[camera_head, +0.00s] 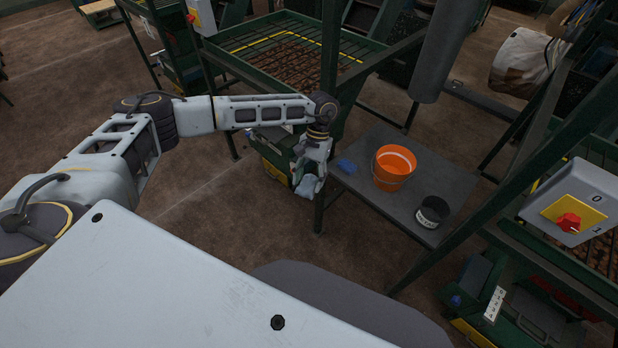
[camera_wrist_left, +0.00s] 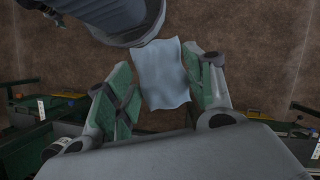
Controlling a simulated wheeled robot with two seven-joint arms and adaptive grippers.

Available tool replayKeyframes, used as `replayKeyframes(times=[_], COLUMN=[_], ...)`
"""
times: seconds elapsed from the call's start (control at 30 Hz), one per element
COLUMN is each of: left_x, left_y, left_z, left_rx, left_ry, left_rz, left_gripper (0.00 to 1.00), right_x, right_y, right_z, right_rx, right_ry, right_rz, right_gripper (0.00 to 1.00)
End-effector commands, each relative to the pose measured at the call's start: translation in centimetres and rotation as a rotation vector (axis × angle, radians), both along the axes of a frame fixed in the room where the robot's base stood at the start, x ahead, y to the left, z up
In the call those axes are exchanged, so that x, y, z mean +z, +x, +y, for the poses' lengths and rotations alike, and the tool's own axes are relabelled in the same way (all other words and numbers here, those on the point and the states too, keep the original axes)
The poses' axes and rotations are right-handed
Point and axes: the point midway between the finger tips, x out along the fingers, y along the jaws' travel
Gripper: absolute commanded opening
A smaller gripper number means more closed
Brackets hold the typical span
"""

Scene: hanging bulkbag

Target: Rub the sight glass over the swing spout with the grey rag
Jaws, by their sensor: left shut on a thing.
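My left gripper (camera_head: 309,178) hangs at the end of its reaching arm, left of the grey side table. It is shut on a pale blue-grey rag (camera_head: 307,187), which hangs between its fingers. In the left wrist view the rag (camera_wrist_left: 165,75) spreads flat between the two green-padded fingers, over brown floor. A thick dark grey pipe (camera_head: 445,50) hangs down at the top, right of the gripper and apart from it; I cannot tell whether it is the swing spout. I cannot make out the sight glass. My right gripper is not in view.
A switch box with a red knob (camera_head: 568,222) is at right. Open floor lies left of the table.

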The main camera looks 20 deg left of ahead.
Motion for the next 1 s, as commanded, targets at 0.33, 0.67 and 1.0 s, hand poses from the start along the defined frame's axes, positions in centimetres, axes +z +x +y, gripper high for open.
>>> replayKeyframes(times=[0.33,0.67,1.0], left_x=[0.4,1.2,1.6], left_y=[0.0,0.0,0.0], left_z=[0.0,0.0,-0.2], left_rx=[0.000,0.000,-0.004], left_ry=[0.000,0.000,-0.019], left_rz=[0.000,0.000,0.021], left_gripper=[0.34,0.34,0.34], right_x=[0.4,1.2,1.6], right_y=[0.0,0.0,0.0], right_z=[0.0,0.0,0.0], right_rx=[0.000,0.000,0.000], right_ry=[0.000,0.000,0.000], right_rz=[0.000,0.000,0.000], right_gripper=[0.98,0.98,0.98])
